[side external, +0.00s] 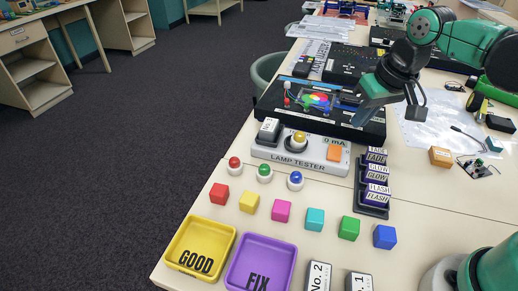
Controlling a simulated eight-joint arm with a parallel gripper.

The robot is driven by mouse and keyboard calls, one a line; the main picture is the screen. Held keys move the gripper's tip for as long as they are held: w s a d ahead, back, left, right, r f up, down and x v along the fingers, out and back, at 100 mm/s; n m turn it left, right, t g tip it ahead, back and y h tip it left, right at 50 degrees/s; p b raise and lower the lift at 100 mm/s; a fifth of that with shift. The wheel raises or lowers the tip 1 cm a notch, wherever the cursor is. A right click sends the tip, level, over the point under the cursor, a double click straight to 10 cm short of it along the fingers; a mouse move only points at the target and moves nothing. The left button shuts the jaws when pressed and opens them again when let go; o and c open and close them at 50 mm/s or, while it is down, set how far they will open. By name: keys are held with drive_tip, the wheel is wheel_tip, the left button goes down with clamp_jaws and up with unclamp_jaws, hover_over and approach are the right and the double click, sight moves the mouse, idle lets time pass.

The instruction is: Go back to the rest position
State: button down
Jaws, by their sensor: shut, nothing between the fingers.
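My gripper (363,114) hangs from the black and green arm at the upper right, over the right part of the black game board (345,130). It is shut with nothing between its fingers. It is apart from the lamp tester (325,167) in front of it. Whether the fingertips touch the black board cannot be told from this view.
Yellow GOOD tray (205,227) and purple FIX tray (283,247) sit at the front left. A row of coloured cubes (281,211), three lamps (264,173) and a label rack (376,184) lie nearby. An orange block (440,157) is at right.

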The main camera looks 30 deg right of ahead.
drive_tip(key=shift+s+n+t, duration=0.7)
drive_tip(key=shift+s+t, duration=0.9)
drive_tip(key=shift+t, duration=0.2)
